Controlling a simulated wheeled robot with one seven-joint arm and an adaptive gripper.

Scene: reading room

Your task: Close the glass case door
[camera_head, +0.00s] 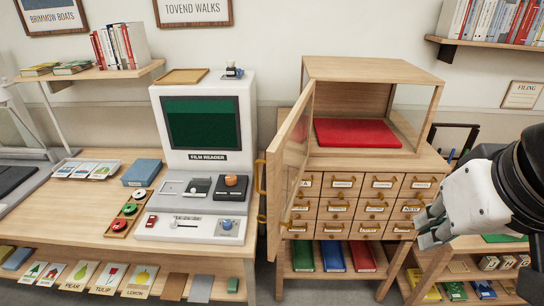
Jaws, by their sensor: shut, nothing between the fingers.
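The glass case (370,70) is a wooden box with glass sides and a red pad (355,134) inside. It stands on top of a cabinet of small drawers. Its glass door (292,165) is hinged at the left front edge and stands open, swung out toward me. A brass-coloured handle (260,177) sits on the door's free edge. My gripper (424,232) is at the right, in front of the right-hand drawers, with its fingers shut and empty. It is well apart from the door, to its right.
A film reader (203,125) stands on the long table left of the open door. The drawer cabinet (350,205) has several brass-handled drawers, with coloured books (333,256) on a shelf below. A low shelf unit (465,268) is at the lower right. Space before the drawers, between door and gripper, looks clear.

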